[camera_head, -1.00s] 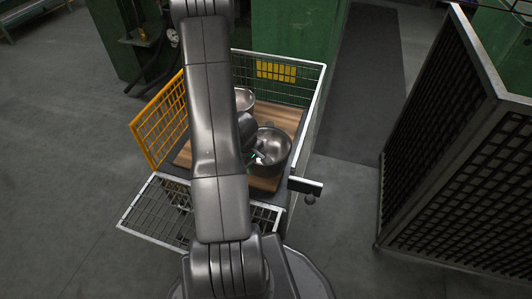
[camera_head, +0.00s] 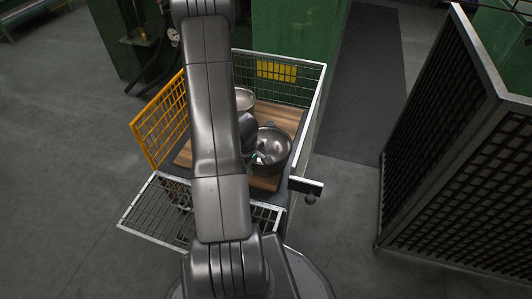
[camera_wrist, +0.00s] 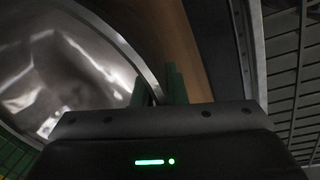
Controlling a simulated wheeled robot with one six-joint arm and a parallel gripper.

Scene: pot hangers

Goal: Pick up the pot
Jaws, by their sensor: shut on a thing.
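The pot (camera_head: 274,144) is a shiny metal bowl-like vessel in the wire-sided cart, right of my arm in the head view. In the wrist view its inside (camera_wrist: 65,75) fills the left side. My gripper (camera_wrist: 156,88) has green fingers, one on each side of the pot's rim, and is shut on its wall. In the head view my gripper (camera_head: 254,158) shows only in part at the pot's left edge. I cannot tell whether the pot's base touches the board.
A second metal pot (camera_head: 244,98) stands behind, partly hidden by my arm. A wooden board (camera_head: 288,117) lies in the cart, with mesh walls (camera_head: 157,123) around it. A dark lattice panel (camera_head: 455,165) stands at the right. Green posts rise behind the cart.

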